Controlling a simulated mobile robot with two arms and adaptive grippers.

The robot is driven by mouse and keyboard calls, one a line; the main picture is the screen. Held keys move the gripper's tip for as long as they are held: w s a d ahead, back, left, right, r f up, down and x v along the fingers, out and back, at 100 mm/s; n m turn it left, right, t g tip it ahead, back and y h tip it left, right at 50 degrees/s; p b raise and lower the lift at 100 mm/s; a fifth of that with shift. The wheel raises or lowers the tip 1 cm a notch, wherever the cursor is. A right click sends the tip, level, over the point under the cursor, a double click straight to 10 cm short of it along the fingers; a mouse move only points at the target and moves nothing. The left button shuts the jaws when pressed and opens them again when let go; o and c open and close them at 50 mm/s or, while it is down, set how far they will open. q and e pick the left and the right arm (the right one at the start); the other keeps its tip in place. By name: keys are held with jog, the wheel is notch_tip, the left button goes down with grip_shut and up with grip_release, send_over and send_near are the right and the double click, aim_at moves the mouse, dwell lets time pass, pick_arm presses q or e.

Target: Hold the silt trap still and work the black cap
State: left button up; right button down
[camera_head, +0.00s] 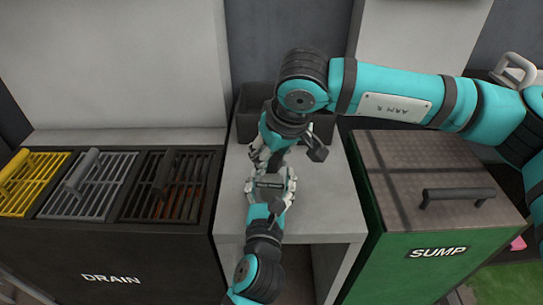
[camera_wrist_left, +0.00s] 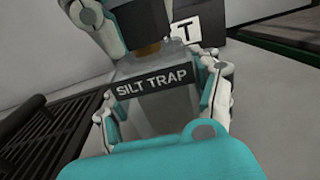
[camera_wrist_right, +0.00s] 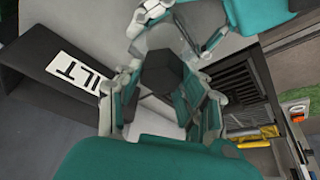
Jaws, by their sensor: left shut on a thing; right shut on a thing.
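The silt trap (camera_wrist_left: 150,112) is a grey, see-through body with a black label strip, standing on the pale counter. My left gripper (camera_head: 270,184) is shut around its sides; the fingers show on both sides in the left wrist view. The black cap (camera_wrist_right: 165,72) is a dark faceted piece in the right wrist view. My right gripper (camera_head: 270,154) comes from above and behind, shut on the cap with a finger on each side. A brownish neck (camera_wrist_left: 148,48) shows between the trap body and the right gripper. The grippers hide most of the trap in the head view.
A dark bin (camera_head: 250,101) stands behind on the counter (camera_head: 330,205); its white label (camera_wrist_right: 74,72) is partly hidden. The drain unit (camera_head: 110,275) with yellow, grey and dark grates is at left. The green sump box (camera_head: 435,252) with a handled lid is at right.

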jog(key=shift+r, duration=1.3)
jog(key=shift+r, duration=2.45)
pick_arm(q)
jog(key=o, duration=1.8)
jog(key=shift+o, duration=0.2)
jog(key=shift+s, duration=0.1)
